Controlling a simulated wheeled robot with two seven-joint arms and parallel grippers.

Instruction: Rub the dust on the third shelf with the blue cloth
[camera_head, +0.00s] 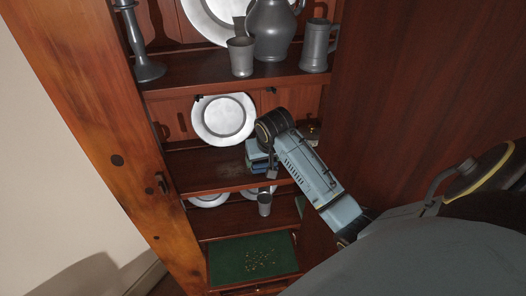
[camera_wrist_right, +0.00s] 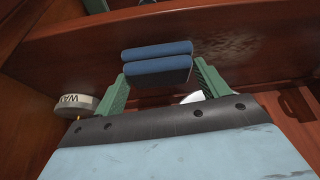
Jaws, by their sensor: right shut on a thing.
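My right gripper (camera_head: 262,158) reaches into the wooden cupboard over a middle shelf (camera_head: 205,172). It is shut on the folded blue cloth (camera_head: 257,168). In the right wrist view the cloth (camera_wrist_right: 157,63) sits between the green fingers of the right gripper (camera_wrist_right: 158,78), close to the shelf board. A greyish speckled patch, which looks like dust (camera_wrist_right: 232,46), lies on the wood beside the cloth, to its right. Whether the cloth touches the board is hard to tell. My left gripper is not in view.
A white plate (camera_head: 223,118) leans behind this shelf. A tin marked "WA" (camera_wrist_right: 74,105) stands left in the wrist view. A pewter jug (camera_head: 273,30), cup (camera_head: 241,56) and mug (camera_head: 317,46) stand above. A small cup (camera_head: 264,203) and green speckled panel (camera_head: 252,258) are below.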

